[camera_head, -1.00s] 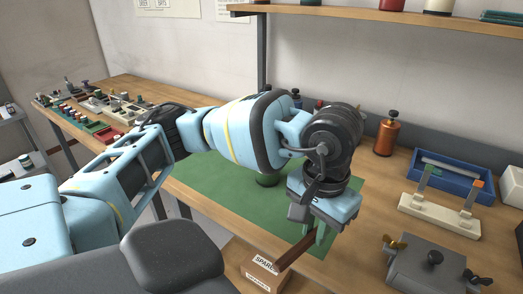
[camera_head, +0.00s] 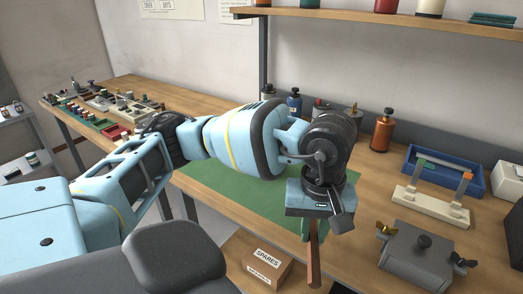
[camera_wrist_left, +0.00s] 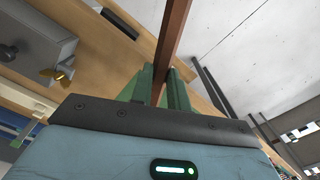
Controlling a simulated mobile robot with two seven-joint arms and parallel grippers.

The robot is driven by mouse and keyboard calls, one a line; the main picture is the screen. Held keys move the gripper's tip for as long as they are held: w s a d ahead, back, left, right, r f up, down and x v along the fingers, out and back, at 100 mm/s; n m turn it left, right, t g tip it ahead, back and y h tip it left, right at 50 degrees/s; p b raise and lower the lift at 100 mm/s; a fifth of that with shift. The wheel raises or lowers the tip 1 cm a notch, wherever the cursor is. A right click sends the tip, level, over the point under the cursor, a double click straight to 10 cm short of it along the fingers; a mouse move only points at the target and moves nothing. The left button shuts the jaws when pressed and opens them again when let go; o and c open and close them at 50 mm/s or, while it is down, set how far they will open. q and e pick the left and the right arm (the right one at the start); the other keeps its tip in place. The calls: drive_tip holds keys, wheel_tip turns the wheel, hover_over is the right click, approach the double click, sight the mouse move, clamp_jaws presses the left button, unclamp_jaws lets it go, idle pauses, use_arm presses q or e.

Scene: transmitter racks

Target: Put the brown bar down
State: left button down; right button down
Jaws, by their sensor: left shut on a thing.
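The brown bar (camera_head: 313,264) is a long, thin, square-sided stick. My left gripper (camera_head: 312,230) is shut on it near the front edge of the bench, over the edge of the green mat (camera_head: 232,197). In the head view the bar points down the picture from the fingers, and its upper part is hidden by the gripper. In the left wrist view the bar (camera_wrist_left: 173,32) runs up out of the frame from between the green fingers (camera_wrist_left: 165,90). I cannot tell whether the bar touches the bench. My right gripper is not in view.
A grey box with wing nuts (camera_head: 418,250) stands right of the gripper. Behind it are a cream stand (camera_head: 430,208), a blue tray (camera_head: 475,180) and an orange bottle (camera_head: 382,134). A cardboard SPARES box (camera_head: 258,262) sits below the bench front. Bare wood lies right of the mat.

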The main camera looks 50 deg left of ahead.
use_arm(q)
drive_tip(key=n, duration=0.4)
drive_tip(key=shift+w+a+f, duration=0.1)
drive_tip(key=shift+a+f, duration=0.2)
drive_tip(key=n, duration=0.4)
drive_tip(key=shift+w+a+f, duration=0.15)
drive_tip(key=shift+a+f, duration=0.1)
drive_tip(key=shift+a, duration=0.05)
drive_tip(key=a+f+n, duration=0.1)
drive_tip(key=n, duration=0.6)
drive_tip(key=a+f+n, duration=0.1)
drive_tip(key=n, duration=0.7)
drive_tip(key=a+f+n+p, duration=0.1)
drive_tip(key=n, duration=0.6)
drive_tip(key=shift+w+a+f+n, duration=0.2)
drive_tip(key=shift+w+a+n, duration=0.05)
drive_tip(key=shift+a+n, duration=0.1)
drive_tip(key=shift+w, duration=0.1)
drive_tip(key=w+a, duration=0.2)
drive_tip(key=w, duration=0.3)
drive_tip(key=w+a+f, duration=0.1)
drive_tip(key=w+a, duration=0.1)
drive_tip(key=w, duration=0.2)
drive_tip(key=w+a, duration=0.2)
drive_tip(key=w, duration=0.3)
drive_tip(key=shift+w+f, duration=0.25)
drive_tip(key=shift+w, duration=0.05)
drive_tip(key=shift+f, duration=1.75)
